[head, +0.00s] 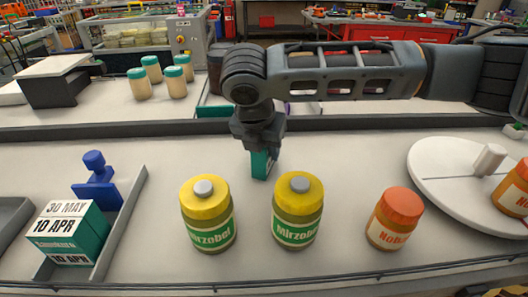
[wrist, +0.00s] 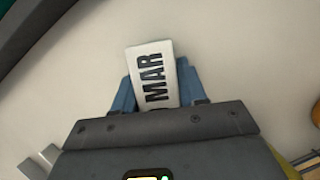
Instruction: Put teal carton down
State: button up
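My gripper (head: 262,148) points down over the middle of the white bench, behind the two yellow-lidded jars. It is shut on a small teal carton (head: 261,165), which hangs upright below the fingers in the head view. In the wrist view, the carton's white top (wrist: 152,72), printed "MAR", sits between my two blue fingers (wrist: 154,92). The carton's lower end is close to the bench; I cannot tell whether it touches.
Yellow-lidded jars (head: 207,228) (head: 297,222) stand just in front, with an orange-lidded jar (head: 394,218) to the right. A round white turntable (head: 440,165) is far right. Bench left of the carton is clear.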

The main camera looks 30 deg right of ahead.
jog(key=c, duration=0.6)
jog(key=shift+r, duration=0.1)
